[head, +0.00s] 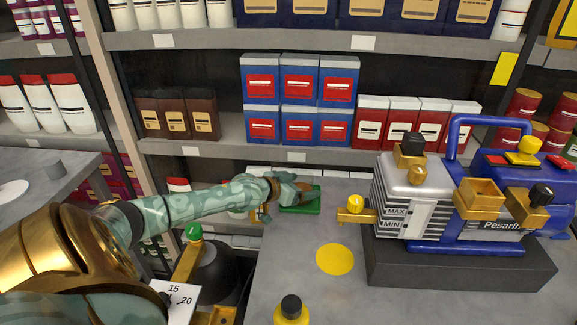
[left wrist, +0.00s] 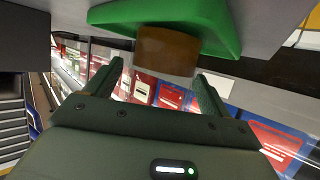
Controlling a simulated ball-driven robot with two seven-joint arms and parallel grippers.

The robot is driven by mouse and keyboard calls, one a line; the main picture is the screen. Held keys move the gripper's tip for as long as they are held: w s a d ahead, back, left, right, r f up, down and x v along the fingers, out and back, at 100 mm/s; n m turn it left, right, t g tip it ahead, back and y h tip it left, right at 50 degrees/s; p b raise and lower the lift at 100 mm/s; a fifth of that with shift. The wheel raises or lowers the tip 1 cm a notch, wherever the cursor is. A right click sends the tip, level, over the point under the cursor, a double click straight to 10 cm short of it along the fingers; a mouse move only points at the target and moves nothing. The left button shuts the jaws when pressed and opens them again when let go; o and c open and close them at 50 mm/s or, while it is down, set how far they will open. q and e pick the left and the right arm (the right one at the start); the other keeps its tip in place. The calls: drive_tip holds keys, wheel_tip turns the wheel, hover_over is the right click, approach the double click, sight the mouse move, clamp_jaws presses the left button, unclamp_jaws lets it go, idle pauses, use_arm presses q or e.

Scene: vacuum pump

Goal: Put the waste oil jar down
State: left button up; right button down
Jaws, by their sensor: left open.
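A brown jar (left wrist: 166,52), which I take to be the waste oil jar, stands on a green tray (left wrist: 222,30) in the left wrist view, where the picture is upside down. In the head view the green tray (head: 300,209) lies on the grey bench, and my left gripper mostly hides the jar. My left gripper (head: 288,190) is open at the jar; in the left wrist view its fingers (left wrist: 155,75) are apart, with the jar between and just beyond their tips. I cannot tell whether they touch it. My right gripper is not in view.
The vacuum pump (head: 430,205) stands on a dark block (head: 455,268) to the right, its brass spout pointing toward the tray side. A yellow disc (head: 335,259) lies on the bench. A black-capped yellow bottle (head: 291,312) is at the front. Stocked shelves (head: 215,158) rise behind.

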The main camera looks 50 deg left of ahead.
use_arm(q)
drive_tip(key=d+p+v, duration=0.1)
drive_tip(key=p+v, duration=0.5)
drive_tip(key=v, duration=0.5)
drive_tip(key=shift+s+a+r, duration=0.15)
drive_tip(key=shift+s+a, duration=0.15)
drive_tip(key=shift+a, duration=0.2)
